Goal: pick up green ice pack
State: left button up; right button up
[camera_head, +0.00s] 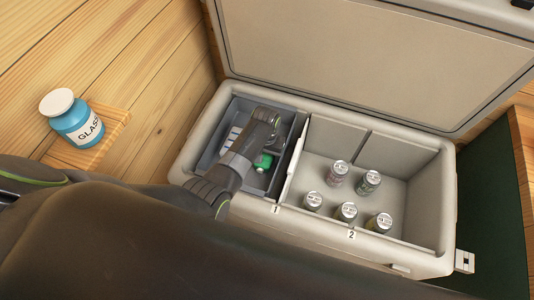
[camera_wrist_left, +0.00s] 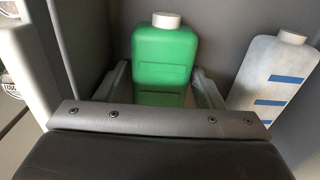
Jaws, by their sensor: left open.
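The green ice pack (camera_head: 263,162) is in the left compartment of the cooler, partly hidden by my left arm in the head view. In the left wrist view the green ice pack (camera_wrist_left: 166,52) is a flat, bottle-shaped pack with a white cap. My left gripper (camera_head: 264,135) reaches down into that compartment. In the left wrist view its open fingers (camera_wrist_left: 163,88) show at either side of the pack's lower part. I cannot tell whether they touch it. My right gripper is not in view.
A white pack with blue stripes (camera_wrist_left: 273,72) stands right of the green one. The cooler (camera_head: 345,247) has grey walls close around my gripper and a divider. Several cans (camera_head: 338,174) stand in its right compartment. A blue glass jar (camera_head: 77,119) sits on a wooden ledge at left.

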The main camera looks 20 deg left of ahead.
pick_arm(q)
jog(key=c, duration=0.9)
jog(key=shift+r, duration=0.1)
notch_tip(320, 180, up, 10)
jog(key=shift+p, duration=0.4)
